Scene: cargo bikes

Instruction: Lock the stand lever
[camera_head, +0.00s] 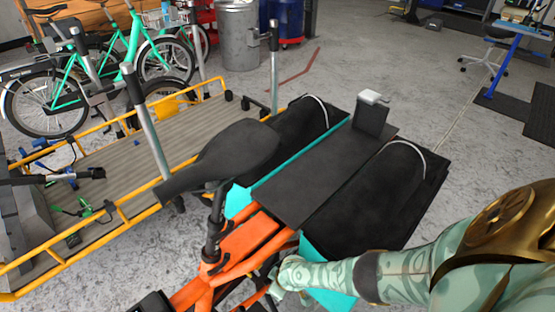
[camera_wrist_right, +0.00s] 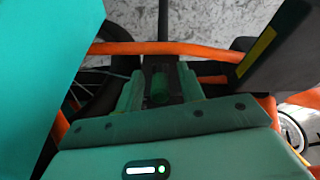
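The orange cargo bike (camera_head: 250,240) stands in front of me in the head view, with a black saddle (camera_head: 235,150) and black side bags on its rear rack. My right arm reaches in from the right, and its gripper (camera_head: 276,286) is low beside the orange frame, below the near bag. In the right wrist view, the two pale green fingers (camera_wrist_right: 159,82) are apart, pointing toward an orange frame bar (camera_wrist_right: 150,48). A dark part with a green piece (camera_wrist_right: 159,90) shows between them; I cannot tell whether it is the stand lever or whether they touch it.
A yellow-railed cargo bed (camera_head: 120,170) lies left of the bike. Green bikes (camera_head: 120,50) and a metal bin (camera_head: 238,35) stand behind. Teal bag panels (camera_wrist_right: 60,60) crowd the wrist view's left side. Concrete floor (camera_head: 430,110) is open at the right.

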